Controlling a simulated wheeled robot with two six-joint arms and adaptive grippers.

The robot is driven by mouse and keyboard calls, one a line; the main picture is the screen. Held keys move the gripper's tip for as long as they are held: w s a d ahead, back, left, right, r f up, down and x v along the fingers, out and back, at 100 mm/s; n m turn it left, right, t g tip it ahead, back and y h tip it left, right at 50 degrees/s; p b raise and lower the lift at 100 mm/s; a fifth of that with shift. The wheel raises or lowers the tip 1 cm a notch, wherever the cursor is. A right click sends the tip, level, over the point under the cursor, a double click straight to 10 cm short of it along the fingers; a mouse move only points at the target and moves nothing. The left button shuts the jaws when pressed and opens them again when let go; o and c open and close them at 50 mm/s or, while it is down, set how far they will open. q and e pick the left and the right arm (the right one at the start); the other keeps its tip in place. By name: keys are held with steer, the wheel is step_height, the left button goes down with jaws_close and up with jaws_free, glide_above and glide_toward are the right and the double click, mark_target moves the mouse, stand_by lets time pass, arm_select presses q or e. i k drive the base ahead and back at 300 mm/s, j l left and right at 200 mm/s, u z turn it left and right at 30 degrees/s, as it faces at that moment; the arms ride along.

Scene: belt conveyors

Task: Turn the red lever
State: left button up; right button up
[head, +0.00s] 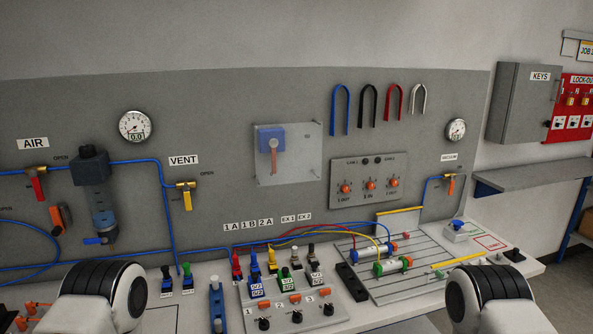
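A red lever (39,189) hangs straight down from a brass valve (36,171) on the blue air line at the far left, under the AIR label (33,144). An OPEN mark is printed to the right of that valve. Another red-orange lever (273,158) points down on a blue block (271,137) inside a clear box on the panel. The VENT valve (186,184) has an orange-yellow lever (187,201) pointing down. A small orange-red lever (451,186) hangs at the VACUUM valve on the right. Neither of my grippers is in view; only rounded white-and-black arm parts show at the bottom.
A filter unit (98,195) and blue hoses stand right of the AIR valve. A bench (205,272) below carries plugs, switches and cylinders. Gauges and cable loops are on the grey panel (215,120). A KEYS cabinet (523,103) and shelf (530,175) are at right.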

mark_target(33, 173)
steer(key=u, duration=1.35)
